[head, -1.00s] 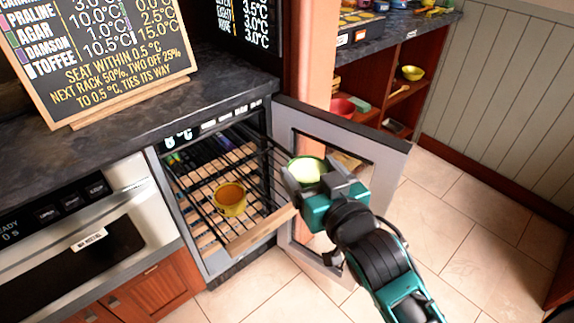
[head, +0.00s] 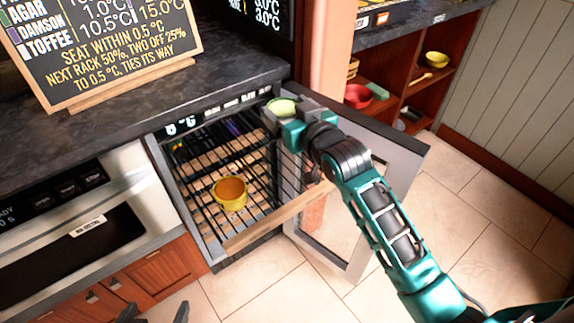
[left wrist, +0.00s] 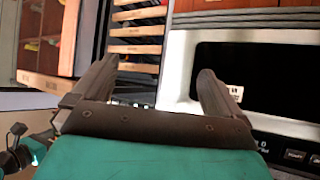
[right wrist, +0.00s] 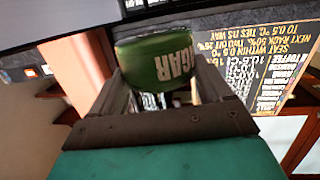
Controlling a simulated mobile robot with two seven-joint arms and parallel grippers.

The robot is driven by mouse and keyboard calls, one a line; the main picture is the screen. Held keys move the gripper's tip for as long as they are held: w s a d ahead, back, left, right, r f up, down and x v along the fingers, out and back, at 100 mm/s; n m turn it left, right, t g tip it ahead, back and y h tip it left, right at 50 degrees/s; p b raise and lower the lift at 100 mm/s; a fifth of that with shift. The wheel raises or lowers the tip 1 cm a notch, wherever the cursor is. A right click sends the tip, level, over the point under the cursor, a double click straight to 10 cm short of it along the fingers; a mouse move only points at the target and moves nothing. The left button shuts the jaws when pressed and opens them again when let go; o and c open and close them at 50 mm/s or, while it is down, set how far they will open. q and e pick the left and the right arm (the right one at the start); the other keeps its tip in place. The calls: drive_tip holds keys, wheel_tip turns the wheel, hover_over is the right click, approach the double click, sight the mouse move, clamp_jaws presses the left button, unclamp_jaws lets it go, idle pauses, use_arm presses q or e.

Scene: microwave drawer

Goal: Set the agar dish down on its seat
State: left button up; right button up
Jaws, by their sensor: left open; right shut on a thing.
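The agar dish (head: 282,106) is small and pale green on top. In the right wrist view (right wrist: 165,58) its green side reads "AGAR". My right gripper (head: 288,117) is shut on it, holding it up near the top right corner of the open cooler, by the door's hinge side. The pulled-out wire rack (head: 198,213) has wooden slats and a wooden front edge. An orange-yellow dish (head: 230,194) sits on it. My left gripper (head: 155,312) is open and empty at the bottom edge, and shows in the left wrist view (left wrist: 157,75). No marked seat is legible.
The cooler's glass door (head: 345,225) stands open to the right, beneath my right arm. A dark countertop (head: 150,105) overhangs the cooler and carries a chalkboard (head: 105,50) of temperatures. A steel microwave drawer (head: 70,205) is at left. Tiled floor is free in front.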

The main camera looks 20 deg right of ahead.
wheel_tip(320, 180, down, 10)
drive_tip(key=shift+r+b, duration=0.1)
drive_tip(key=shift+b, duration=0.95)
drive_tip(key=shift+f, duration=0.3)
wheel_tip(320, 180, down, 4)
drive_tip(key=shift+r+b, duration=0.25)
drive_tip(key=shift+b, duration=0.3)
drive_tip(key=shift+f, duration=0.4)
use_arm(q)
drive_tip(key=shift+w+d+f+h, duration=0.2)
drive_tip(key=shift+w+d+f, duration=0.1)
drive_tip(key=shift+d, duration=0.25)
drive_tip(key=shift+w+d+f+h, duration=0.2)
drive_tip(key=shift+w+d+f, duration=0.1)
drive_tip(key=shift+d, duration=0.25)
drive_tip(key=shift+r, duration=0.1)
